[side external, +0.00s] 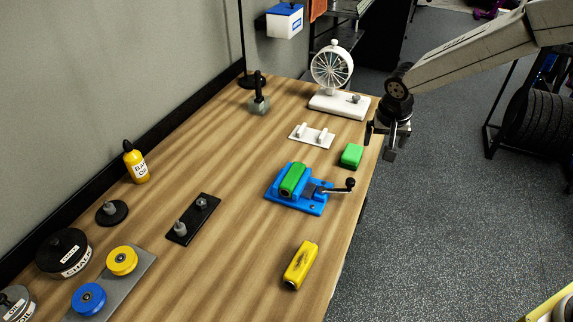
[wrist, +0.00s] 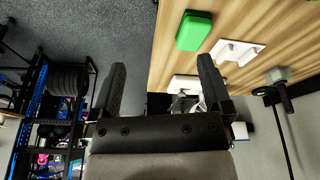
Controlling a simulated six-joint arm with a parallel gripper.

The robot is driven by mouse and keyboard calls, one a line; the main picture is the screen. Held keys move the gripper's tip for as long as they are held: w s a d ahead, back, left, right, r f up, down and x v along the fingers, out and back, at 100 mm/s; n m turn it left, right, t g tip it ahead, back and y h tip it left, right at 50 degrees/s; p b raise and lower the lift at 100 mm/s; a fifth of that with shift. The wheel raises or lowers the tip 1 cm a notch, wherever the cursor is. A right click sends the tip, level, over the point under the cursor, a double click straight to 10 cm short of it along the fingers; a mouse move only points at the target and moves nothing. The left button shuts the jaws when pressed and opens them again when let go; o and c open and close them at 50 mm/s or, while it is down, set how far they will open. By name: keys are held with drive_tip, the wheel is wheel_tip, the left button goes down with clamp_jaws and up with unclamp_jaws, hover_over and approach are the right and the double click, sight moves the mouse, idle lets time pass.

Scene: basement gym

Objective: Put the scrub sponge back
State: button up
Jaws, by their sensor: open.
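A green block (side external: 351,156) that looks like the scrub sponge lies flat near the right edge of the wooden table. It also shows in the wrist view (wrist: 194,30), at the top. A white plate with two upright posts (side external: 312,135) lies just behind and left of it, empty; it also shows in the wrist view (wrist: 237,52). My gripper (side external: 381,146) is open and empty, close to the table's right edge, right of the green block and apart from it. In the wrist view its two fingers (wrist: 161,72) are spread with nothing between them.
A blue clamp (side external: 319,205) with a lever holds a green roll-like piece (side external: 292,180) in front of the sponge. A white wheel stand (side external: 339,103) is behind. A yellow block (side external: 300,265) lies nearer. Bare tabletop (side external: 245,245) shows between the clamp and a black plate (side external: 193,219).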

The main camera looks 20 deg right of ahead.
drive_tip(key=s+d+n+y, duration=0.1)
drive_tip(key=s+d+n, duration=0.1)
drive_tip(key=s, duration=0.8)
drive_tip(key=s+d+n, duration=0.2)
drive_tip(key=s+n, duration=0.1)
drive_tip(key=s, duration=0.8)
drive_tip(key=shift+d+r+n+y, duration=0.15)
drive_tip(key=shift+d+n+y, duration=0.25)
drive_tip(key=shift+c, duration=0.2)
